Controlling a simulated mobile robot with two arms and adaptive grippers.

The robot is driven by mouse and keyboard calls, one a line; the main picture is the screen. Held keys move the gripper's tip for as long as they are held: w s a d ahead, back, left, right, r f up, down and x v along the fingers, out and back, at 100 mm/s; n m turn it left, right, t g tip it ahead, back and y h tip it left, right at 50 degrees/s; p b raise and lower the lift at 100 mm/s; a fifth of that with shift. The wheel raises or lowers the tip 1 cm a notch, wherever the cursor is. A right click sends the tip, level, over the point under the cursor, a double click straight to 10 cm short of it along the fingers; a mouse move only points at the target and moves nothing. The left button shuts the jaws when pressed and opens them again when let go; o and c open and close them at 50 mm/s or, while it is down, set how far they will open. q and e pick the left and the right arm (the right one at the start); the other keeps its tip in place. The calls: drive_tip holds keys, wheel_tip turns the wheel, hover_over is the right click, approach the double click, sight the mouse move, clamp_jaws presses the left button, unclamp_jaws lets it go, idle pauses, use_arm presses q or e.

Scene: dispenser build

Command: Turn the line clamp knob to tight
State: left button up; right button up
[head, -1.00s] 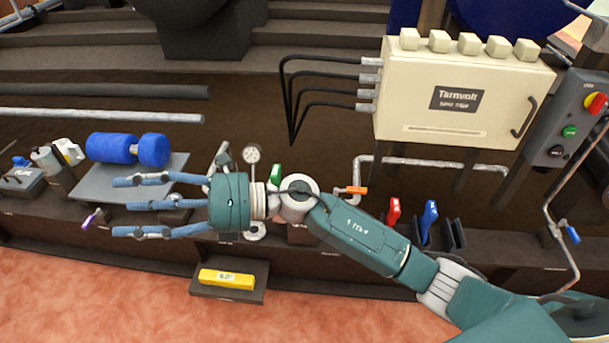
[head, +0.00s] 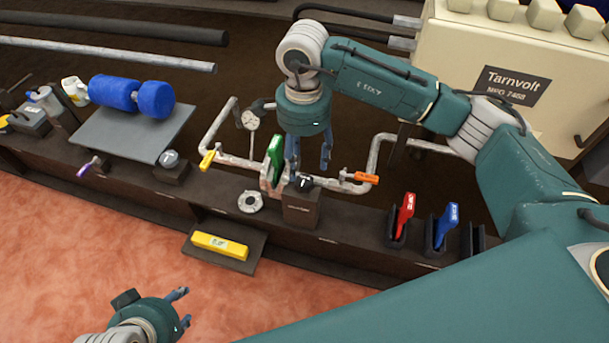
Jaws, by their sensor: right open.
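A small black knob with a white mark (head: 303,183) sits on top of a dark block with a label (head: 300,208), beside the grey pipe; it looks like the line clamp knob. Its exact setting is too small to read. My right gripper (head: 308,162) points down over the pipe just above and behind the knob. Its fingers are open and partly overlap one another in the view; I cannot tell if they touch anything. My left gripper (head: 184,307) is low at the bottom left, over the orange floor, fingers apart and empty.
A green handle (head: 275,156) stands close left of the knob, and an orange valve lever (head: 361,178) close right. A gauge (head: 249,120) and yellow lever (head: 208,159) are left. Red (head: 406,215) and blue (head: 446,225) handles stand right. A cream cabinet (head: 497,55) stands behind.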

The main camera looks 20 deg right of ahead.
sight(304, 180)
wheel_tip(304, 180, down, 6)
drive_tip(key=shift+f+b, duration=0.15)
drive_tip(key=shift+b, duration=0.4)
use_arm(q)
drive_tip(key=w+d+r+t+h, duration=0.1)
drive_tip(key=w+d+r+t, duration=0.1)
drive_tip(key=w, duration=0.5)
drive_tip(key=shift+w+d+r+t, duration=0.25)
drive_tip(key=shift+w+r+t, duration=0.05)
drive_tip(key=shift+r+t, duration=0.6)
use_arm(e)
drive_tip(key=shift+f, duration=0.35)
drive_tip(key=c, duration=1.1)
